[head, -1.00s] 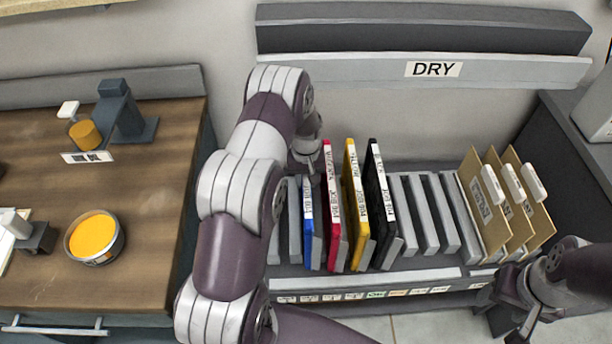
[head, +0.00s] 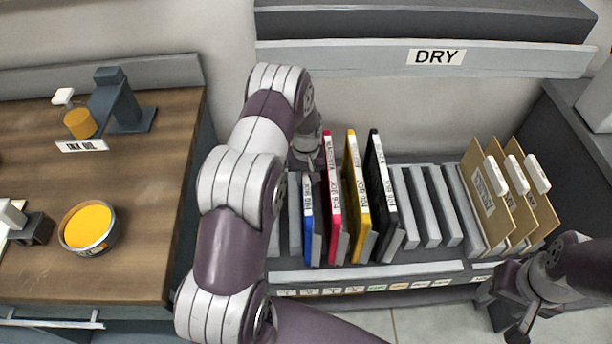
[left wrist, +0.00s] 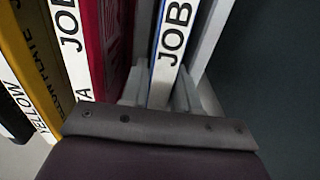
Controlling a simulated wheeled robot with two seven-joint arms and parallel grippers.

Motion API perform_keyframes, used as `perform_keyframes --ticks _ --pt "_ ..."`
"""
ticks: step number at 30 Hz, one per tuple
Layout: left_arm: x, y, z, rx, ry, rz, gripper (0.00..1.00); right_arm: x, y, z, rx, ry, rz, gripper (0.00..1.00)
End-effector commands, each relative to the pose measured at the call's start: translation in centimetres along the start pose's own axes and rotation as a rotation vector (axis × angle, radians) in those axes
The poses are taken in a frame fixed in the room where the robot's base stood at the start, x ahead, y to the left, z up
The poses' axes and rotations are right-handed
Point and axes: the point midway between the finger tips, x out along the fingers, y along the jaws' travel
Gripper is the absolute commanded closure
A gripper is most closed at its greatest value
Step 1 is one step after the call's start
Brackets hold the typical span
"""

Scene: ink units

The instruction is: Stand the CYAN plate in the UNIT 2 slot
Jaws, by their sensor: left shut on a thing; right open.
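The cyan plate (head: 308,222), bright blue with a white JOB label on its edge, stands upright at the left end of the row of plates in the rack. My left gripper (head: 308,158) is at its upper far end, partly hidden by my arm, and is shut on it. My right gripper (head: 513,308) is open and empty at the lower right, near the rack's front. I cannot make out a UNIT 2 slot.
Magenta (head: 334,200), yellow (head: 357,195) and black (head: 380,190) plates stand just right of the cyan one. Beyond them are empty grey dividers (head: 425,205) and brown folders (head: 490,205). A DRY shelf (head: 520,61) hangs above. A wooden counter (head: 150,200) holds an orange ink tin (head: 88,228).

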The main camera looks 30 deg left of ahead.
Motion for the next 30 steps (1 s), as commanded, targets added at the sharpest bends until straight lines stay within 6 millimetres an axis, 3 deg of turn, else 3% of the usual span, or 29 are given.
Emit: perform_keyframes --ticks 4,5,7,17,20,30 --pt "0.1 0.0 0.1 0.000 -0.001 0.000 1.00 0.0 0.0 0.0 0.000 0.000 0.000 0.40" --pt "0.1 0.0 0.1 0.000 -0.002 -0.001 0.60 0.0 0.0 0.0 0.000 0.000 0.000 0.40" --pt "0.1 0.0 0.1 0.000 -0.002 -0.001 0.40 0.0 0.0 0.0 0.000 0.000 0.000 0.40" --pt "-0.4 0.0 0.0 0.000 0.000 0.000 0.40 0.1 0.0 0.0 0.000 0.000 0.000 0.40" --pt "-2.1 0.0 0.0 0.000 0.002 0.000 0.40 0.2 0.0 0.0 0.000 0.000 0.000 0.40" --pt "-10.7 0.0 0.0 0.000 0.001 0.000 0.40 0.6 0.0 0.1 0.000 0.000 0.000 0.40"
